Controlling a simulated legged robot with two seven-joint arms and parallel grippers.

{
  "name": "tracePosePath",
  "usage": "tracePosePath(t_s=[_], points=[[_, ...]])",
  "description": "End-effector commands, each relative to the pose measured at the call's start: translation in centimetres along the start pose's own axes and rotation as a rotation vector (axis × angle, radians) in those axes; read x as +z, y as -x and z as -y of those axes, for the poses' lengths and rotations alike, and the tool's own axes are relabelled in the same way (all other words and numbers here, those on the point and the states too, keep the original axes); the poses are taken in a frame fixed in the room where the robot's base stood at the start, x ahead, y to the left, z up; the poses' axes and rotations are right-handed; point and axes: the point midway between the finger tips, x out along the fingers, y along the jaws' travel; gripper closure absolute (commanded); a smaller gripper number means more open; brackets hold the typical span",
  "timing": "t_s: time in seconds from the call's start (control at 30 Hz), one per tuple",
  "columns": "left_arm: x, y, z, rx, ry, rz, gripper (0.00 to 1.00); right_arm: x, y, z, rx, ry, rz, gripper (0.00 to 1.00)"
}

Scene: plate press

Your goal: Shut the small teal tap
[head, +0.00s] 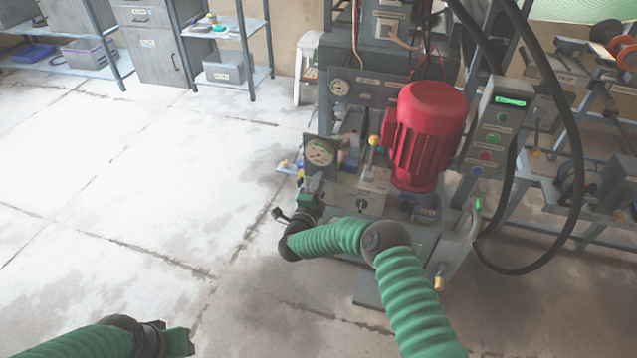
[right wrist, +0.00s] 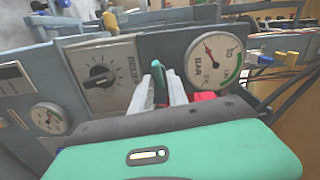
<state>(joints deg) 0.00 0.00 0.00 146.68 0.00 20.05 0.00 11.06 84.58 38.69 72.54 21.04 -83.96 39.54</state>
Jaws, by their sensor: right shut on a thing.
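The small teal tap (right wrist: 158,76) shows in the right wrist view as a thin upright teal lever. It stands between the pale fingers of my right gripper (right wrist: 167,92), which is shut on it. In the head view my right gripper (head: 313,188) reaches the left front of the press, just below the round gauge; the tap cannot be made out there. My left gripper (head: 176,342) is low at the left of the head view, away from the press; its fingers are not clear enough to judge.
A pressure gauge (right wrist: 214,62) is right of the tap, and a black relief knob (right wrist: 101,76) left. The press carries a red motor (head: 425,130) and a control box (head: 492,125) with hanging black cables. Open floor (head: 110,180) lies to the left.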

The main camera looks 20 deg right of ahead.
Motion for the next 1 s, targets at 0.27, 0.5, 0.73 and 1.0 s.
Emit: tracePosePath(t_s=[0.27,0.5,0.73,1.0], points=[[0.02,-0.09,0.00,0.000,0.000,0.000,0.64,-0.07,0.09,-0.55,0.008,-0.100,-0.002,1.00],[0.02,-0.10,0.00,0.000,0.000,0.000,0.64,-0.07,0.11,-0.62,0.009,-0.124,-0.002,1.00],[0.02,-0.10,0.00,0.000,0.000,0.000,0.64,-0.07,0.12,-0.67,0.010,-0.124,-0.001,1.00],[0.02,-0.10,0.00,0.000,0.000,0.000,0.64,-0.05,0.10,-0.51,0.007,-0.124,-0.001,0.68]])
